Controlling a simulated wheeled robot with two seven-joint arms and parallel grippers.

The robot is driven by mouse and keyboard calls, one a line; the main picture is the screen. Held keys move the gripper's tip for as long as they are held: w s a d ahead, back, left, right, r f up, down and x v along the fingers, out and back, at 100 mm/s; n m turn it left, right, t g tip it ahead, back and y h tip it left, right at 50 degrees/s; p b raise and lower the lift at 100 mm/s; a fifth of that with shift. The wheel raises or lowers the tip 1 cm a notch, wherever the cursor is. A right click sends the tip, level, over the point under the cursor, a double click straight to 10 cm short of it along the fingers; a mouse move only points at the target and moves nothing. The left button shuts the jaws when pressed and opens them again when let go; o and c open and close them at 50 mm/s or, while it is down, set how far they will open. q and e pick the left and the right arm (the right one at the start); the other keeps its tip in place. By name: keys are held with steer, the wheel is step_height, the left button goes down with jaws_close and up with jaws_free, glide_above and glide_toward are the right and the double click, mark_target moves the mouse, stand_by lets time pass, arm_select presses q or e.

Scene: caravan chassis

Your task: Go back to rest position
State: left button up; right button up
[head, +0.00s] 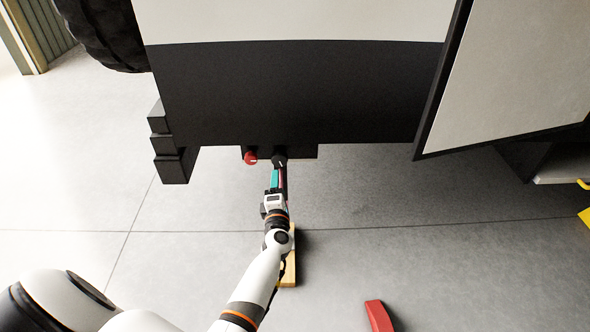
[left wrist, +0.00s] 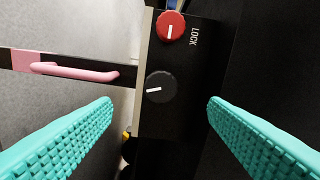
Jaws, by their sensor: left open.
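My left gripper (head: 278,172) reaches forward to the control box under the caravan's dark lower panel (head: 300,90). In the left wrist view its two teal fingers (left wrist: 160,125) are apart, with nothing between their tips. A black knob (left wrist: 160,87) with a white mark shows ahead, between the fingers and apart from them. A red knob (left wrist: 172,27) beside the word LOCK sits above it; in the head view the red knob (head: 250,158) is just left of the gripper. My right gripper is not in view.
A pink handle (left wrist: 75,71) shows at left in the left wrist view. An open caravan door (head: 510,70) hangs at right. A wooden block (head: 289,270) lies below my left arm and a red piece (head: 378,315) lies on the floor. The floor at left is clear.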

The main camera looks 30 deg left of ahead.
arm_select(q)
steer(key=s+d+f+m+g+h, duration=0.2)
steer(key=s+d+f+m+h, duration=0.4)
steer(key=d+m, duration=0.3)
steer(key=s+d+f+m+g+h, duration=0.2)
steer(key=s+d+f+m+h, duration=0.35)
steer(key=d+m, duration=0.4)
steer(key=s+a+f+m+g+p, duration=0.1)
steer(key=s+f+m+g+p, duration=0.2)
steer(key=s, duration=1)
steer(key=s+a+f+m+g+y+p, duration=0.1)
steer(key=s+a+f+m+g+p, duration=0.1)
steer(key=s+f+p, duration=0.4)
steer(key=s+a+f+m+g+y+p, duration=0.1)
steer(key=s+f+m+g+p, duration=0.3)
steer(key=s+p, duration=0.5)
steer(key=s+a+m+g, duration=0.1)
steer(key=s, duration=1)
steer(key=shift+s+f, duration=0.2)
steer(key=shift+s, duration=0.1)
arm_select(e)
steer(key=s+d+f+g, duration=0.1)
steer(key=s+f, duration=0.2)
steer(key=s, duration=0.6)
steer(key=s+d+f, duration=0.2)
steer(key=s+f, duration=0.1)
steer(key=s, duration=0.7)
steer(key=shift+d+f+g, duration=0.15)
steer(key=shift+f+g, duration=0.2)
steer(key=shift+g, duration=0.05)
